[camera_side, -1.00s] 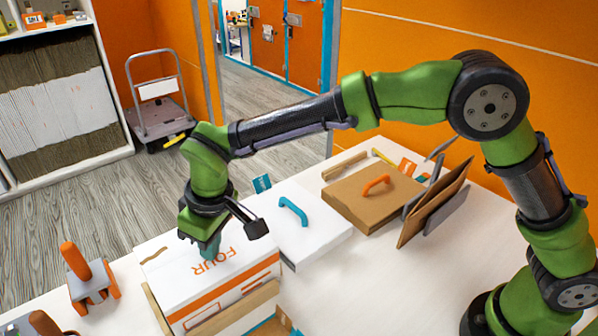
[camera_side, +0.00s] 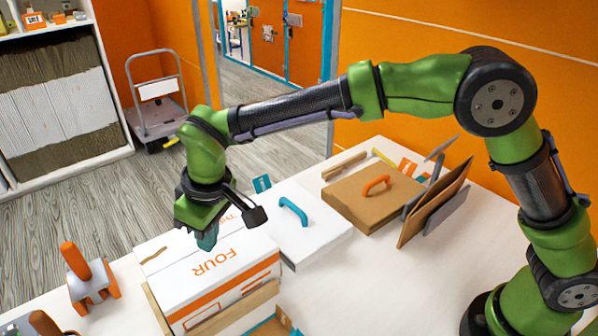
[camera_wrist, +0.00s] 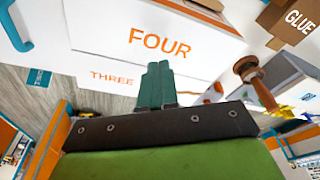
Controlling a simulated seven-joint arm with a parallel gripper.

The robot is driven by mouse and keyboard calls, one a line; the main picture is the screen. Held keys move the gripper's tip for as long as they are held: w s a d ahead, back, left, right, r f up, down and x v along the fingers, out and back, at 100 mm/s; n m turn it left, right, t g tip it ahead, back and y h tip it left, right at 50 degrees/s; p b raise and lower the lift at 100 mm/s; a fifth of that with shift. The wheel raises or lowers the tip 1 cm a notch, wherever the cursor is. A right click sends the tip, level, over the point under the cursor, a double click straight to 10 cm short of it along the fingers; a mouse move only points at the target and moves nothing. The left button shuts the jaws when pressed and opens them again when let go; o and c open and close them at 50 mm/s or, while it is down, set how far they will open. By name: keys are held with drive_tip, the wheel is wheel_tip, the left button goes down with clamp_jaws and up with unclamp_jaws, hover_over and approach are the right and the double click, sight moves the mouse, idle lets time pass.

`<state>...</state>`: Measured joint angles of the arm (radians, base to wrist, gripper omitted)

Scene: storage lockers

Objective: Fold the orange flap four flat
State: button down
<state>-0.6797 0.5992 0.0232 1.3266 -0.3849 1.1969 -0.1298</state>
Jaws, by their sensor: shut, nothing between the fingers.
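The white flap marked FOUR in orange letters (camera_side: 240,262) lies across the top of a white box with orange trim (camera_side: 240,291). It looks flat or nearly so; I cannot tell whether a small gap is left under it. In the wrist view the FOUR flap (camera_wrist: 195,38) fills the upper middle, and a white flap marked THREE (camera_wrist: 98,72) shows along its edge. My gripper (camera_side: 207,241) points down above the far part of the box top, apparently just clear of it. Its teal fingers (camera_wrist: 157,72) are shut together with nothing between them.
A white case with a blue handle (camera_side: 305,240) stands just right of the box, and a brown case with an orange handle (camera_side: 365,200) beyond it. Upright panels (camera_side: 432,215) lean further right. An orange-handled tool (camera_side: 85,280) stands left. The table's right front is clear.

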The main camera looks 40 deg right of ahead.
sight(220, 261)
drive_tip(key=shift+r, duration=2.2)
drive_tip(key=shift+s+d+f, duration=0.35)
drive_tip(key=shift+s+f, duration=0.25)
drive_tip(key=shift+f, duration=0.25)
drive_tip(key=s+d+r+m+t, duration=0.1)
drive_tip(key=s+d, duration=0.4)
drive_tip(key=d, duration=0.5)
drive_tip(key=s+d+r+m+t, duration=0.2)
drive_tip(key=s+d+m, duration=0.3)
drive_tip(key=d, duration=0.5)
drive_tip(key=s+d+r+m+t+y, duration=0.1)
drive_tip(key=s+d+r+m+t, duration=0.1)
drive_tip(key=s+d+r+m, duration=0.2)
drive_tip(key=s+d, duration=0.3)
drive_tip(key=d, duration=0.3)
